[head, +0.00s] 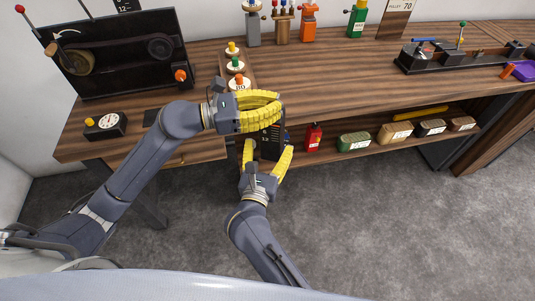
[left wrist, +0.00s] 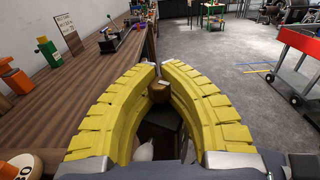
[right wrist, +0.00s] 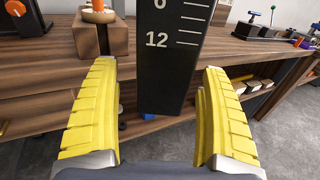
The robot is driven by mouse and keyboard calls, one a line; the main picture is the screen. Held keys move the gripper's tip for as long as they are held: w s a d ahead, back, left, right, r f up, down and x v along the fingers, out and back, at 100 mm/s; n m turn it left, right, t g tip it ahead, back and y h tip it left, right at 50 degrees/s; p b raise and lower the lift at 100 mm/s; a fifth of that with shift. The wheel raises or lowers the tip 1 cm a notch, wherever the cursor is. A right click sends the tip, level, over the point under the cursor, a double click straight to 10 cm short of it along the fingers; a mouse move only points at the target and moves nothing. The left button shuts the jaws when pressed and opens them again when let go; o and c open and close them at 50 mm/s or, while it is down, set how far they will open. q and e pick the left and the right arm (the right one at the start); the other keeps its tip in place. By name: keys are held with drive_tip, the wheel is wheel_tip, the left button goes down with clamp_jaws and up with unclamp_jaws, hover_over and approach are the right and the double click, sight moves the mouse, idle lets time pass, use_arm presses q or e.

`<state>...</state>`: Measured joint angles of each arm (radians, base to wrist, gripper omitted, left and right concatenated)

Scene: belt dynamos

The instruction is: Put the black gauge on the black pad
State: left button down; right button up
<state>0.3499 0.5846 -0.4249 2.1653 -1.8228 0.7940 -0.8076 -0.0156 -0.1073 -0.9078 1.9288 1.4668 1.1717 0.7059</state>
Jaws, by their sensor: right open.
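The black gauge (head: 268,142) is a dark upright block with white scale marks and numbers, seen large in the right wrist view (right wrist: 175,80). It hangs in front of the table's edge. My right gripper (head: 268,157) is open below, one finger on each side of the gauge, with gaps visible in the right wrist view. A flat dark patch (head: 152,117) on the table, partly behind my left arm, looks like the black pad.
A black box with a white dial and yellow knob (head: 105,124) stands left of the patch. A wooden stand with several round-knobbed pieces (head: 236,67) is behind my left gripper. A lower shelf (head: 325,149) holds a red bottle (head: 313,137) and several labelled containers.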

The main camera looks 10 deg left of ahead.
drive_tip(key=shift+w, duration=1.4)
drive_tip(key=shift+c, duration=0.2)
